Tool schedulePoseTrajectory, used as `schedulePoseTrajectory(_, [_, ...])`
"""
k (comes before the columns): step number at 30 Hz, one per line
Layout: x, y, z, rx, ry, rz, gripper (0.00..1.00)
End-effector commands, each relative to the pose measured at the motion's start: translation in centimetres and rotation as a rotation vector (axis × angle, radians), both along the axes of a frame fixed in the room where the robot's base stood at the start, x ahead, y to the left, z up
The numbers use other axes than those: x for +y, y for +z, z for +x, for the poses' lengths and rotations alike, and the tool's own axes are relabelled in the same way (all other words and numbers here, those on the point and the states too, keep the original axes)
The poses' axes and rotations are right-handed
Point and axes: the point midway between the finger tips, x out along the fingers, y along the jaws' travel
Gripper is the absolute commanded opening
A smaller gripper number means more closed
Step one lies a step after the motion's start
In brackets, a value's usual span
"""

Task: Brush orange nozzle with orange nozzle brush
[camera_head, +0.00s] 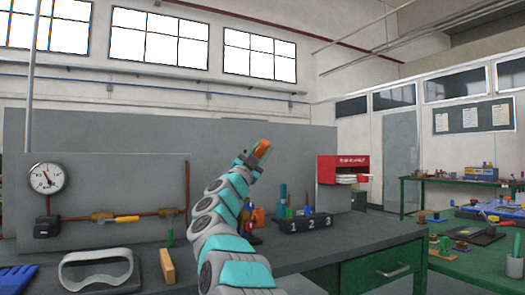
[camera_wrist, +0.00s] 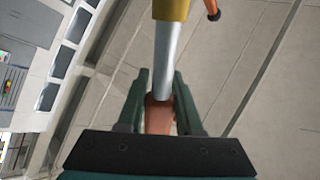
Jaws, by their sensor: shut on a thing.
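My gripper (camera_head: 248,160) is raised above the workbench in the head view, pointing up and to the right. An orange-tipped piece (camera_head: 262,149) shows at its end. In the wrist view my gripper (camera_wrist: 161,88) has its two dark green fingers shut on the brownish-orange lower end of a tool (camera_wrist: 167,60). The tool has a grey shaft and a yellow part cut off at the top edge. It looks like the orange nozzle brush, but its bristles are not clear. A small orange part with a dark tip (camera_wrist: 212,8) shows at the top. I cannot make out the orange nozzle for certain.
A black block marked 1 2 3 (camera_head: 304,224) stands on the grey workbench (camera_head: 345,237), near blue and green upright pieces. A red box (camera_head: 343,170) is behind.

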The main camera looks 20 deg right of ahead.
Motion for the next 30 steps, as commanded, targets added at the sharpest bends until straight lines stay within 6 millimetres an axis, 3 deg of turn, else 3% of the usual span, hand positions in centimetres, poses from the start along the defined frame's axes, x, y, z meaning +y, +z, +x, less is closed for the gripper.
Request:
schedulePoseTrajectory(21, [-0.2, 0.0, -5.8, -0.002, 0.001, 0.000, 0.00])
schedulePoseTrajectory(30, [-0.2, 0.0, -5.9, -0.001, -0.001, 0.000, 0.00])
